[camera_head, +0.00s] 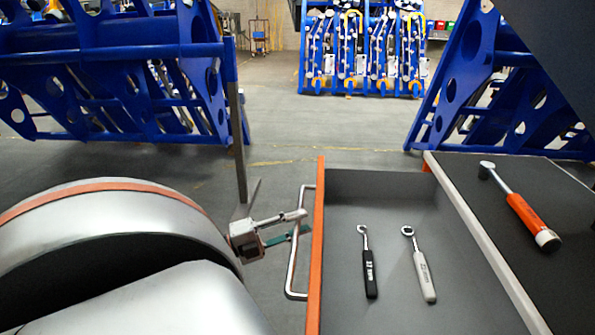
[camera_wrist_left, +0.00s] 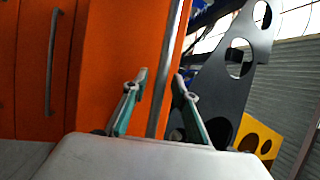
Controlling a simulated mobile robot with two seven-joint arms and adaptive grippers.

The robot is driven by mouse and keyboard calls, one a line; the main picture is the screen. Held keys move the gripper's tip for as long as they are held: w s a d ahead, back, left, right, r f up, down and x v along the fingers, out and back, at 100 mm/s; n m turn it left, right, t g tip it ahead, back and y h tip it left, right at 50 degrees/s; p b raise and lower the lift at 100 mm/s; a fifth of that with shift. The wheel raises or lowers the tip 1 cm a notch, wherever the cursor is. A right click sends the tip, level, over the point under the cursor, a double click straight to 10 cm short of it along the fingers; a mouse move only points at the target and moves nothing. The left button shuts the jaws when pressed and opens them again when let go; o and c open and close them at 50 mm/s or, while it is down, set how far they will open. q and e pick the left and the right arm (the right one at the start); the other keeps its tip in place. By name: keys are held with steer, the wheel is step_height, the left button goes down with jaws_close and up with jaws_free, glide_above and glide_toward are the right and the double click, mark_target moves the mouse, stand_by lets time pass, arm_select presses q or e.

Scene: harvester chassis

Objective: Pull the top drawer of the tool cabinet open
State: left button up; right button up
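The top drawer (camera_head: 316,262) of the tool cabinet (camera_head: 560,205) stands well open in the head view, its grey interior showing. Its orange front faces left and carries a silver bar handle (camera_head: 291,272). My left gripper (camera_head: 303,222) is at the handle, coming from the left, its fingertips near the bar's middle. In the left wrist view the handle (camera_wrist_left: 165,72) runs between the two separated fingertips of my left gripper (camera_wrist_left: 160,78), with a gap visible on each side. The gripper looks open; contact is not visible. My right gripper is in neither view.
A black-handled wrench (camera_head: 369,270) and a grey-handled wrench (camera_head: 425,275) lie in the drawer. An orange-handled tool (camera_head: 520,210) lies on the cabinet top. Blue chassis frames (camera_head: 120,85) stand behind. The floor (camera_head: 290,130) between them is clear.

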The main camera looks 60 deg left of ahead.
arm_select(q)
steer(key=v, duration=1.2)
steer(key=shift+d+f, duration=0.1)
steer(key=shift+d, duration=0.05)
stand_by(0.3)
